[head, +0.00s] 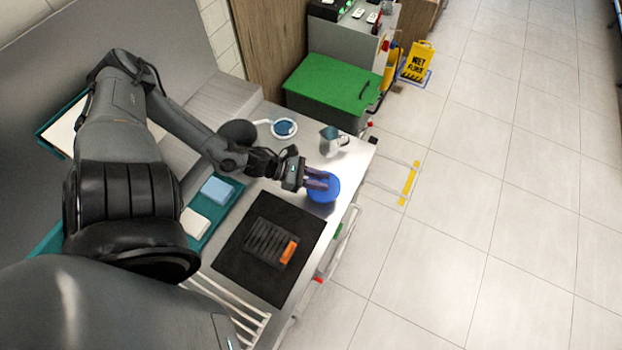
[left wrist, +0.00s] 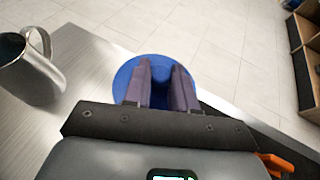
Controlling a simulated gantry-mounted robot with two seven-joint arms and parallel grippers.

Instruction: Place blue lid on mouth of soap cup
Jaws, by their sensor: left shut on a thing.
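The blue lid (head: 324,195) is round and hangs at or just above the metal counter near its right edge; I cannot tell if it touches. My left gripper (head: 318,181) is shut on its raised middle. In the left wrist view, the lid (left wrist: 125,82) shows beyond and between the two fingers (left wrist: 167,88). A metal pitcher-like cup (head: 331,142) with a handle stands upright behind the lid, and at the left in the wrist view (left wrist: 35,75). A round white-rimmed vessel (head: 284,128) with blue inside sits farther left. I cannot tell which is the soap cup. My right gripper is out of view.
A black mat (head: 238,262) with a dark slotted rack (head: 268,241) and an orange item (head: 288,252) lies in front. A teal tray (head: 230,213) holds blue and white blocks. A green-lidded bin (head: 330,82) stands behind the counter. Bare counter (head: 301,144) lies between lid and vessels.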

